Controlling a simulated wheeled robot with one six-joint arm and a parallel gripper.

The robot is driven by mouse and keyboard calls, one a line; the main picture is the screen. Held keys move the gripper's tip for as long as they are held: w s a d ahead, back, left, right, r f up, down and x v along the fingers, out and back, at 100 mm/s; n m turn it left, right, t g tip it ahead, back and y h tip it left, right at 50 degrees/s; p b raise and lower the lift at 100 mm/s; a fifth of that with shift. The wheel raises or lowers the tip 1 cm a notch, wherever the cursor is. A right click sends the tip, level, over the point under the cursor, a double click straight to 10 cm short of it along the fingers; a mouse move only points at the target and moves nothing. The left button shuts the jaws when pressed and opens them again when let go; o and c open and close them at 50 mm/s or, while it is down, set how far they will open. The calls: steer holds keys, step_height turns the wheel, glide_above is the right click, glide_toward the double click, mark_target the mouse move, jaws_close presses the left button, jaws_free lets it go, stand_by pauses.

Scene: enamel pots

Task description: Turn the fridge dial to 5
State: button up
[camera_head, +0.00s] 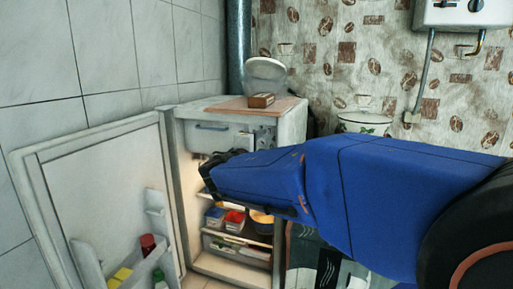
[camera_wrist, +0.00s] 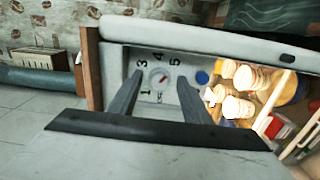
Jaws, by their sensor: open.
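The fridge dial (camera_wrist: 161,78) is a small round pale knob with a red mark, set in a light panel. The numbers 1 to 5 stand around it, with 5 at its upper right in the wrist view. The red mark lies slanted; I cannot tell which number it points to. My gripper (camera_wrist: 160,78) is open and empty, its fingers on either side of the dial in the picture. I cannot tell their gap to the panel. In the head view my gripper (camera_head: 210,172) is in front of the open fridge (camera_head: 290,120).
The fridge door (camera_head: 100,180) hangs open at the left, with bottles in its shelf. A wooden board (camera_head: 222,105) with a brown box (camera_head: 261,100) lies on the fridge. Lit shelves with food jars (camera_wrist: 240,106) are beside the dial panel. An enamel pot (camera_head: 364,123) stands behind my arm.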

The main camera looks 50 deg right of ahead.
steer(key=v, duration=1.7)
stand_by(0.8)
steer(key=shift+s+a, duration=0.15)
steer(key=shift+f, duration=0.1)
stand_by(0.3)
steer(key=s+a+f+m+g+y, duration=0.1)
steer(key=s+f+g+y, duration=0.2)
steer(key=f, duration=0.6)
steer(key=s+a+f+g+y, duration=0.1)
steer(key=s+f+y, duration=0.2)
steer(key=f+y, duration=0.35)
steer(key=a+f+m+t+y, duration=0.2)
steer(key=a+f+y, duration=0.5)
steer(key=a, duration=0.6)
steer(key=shift+f+m, duration=0.25)
steer(key=shift+m, duration=0.45)
steer(key=shift+w+d, duration=0.1)
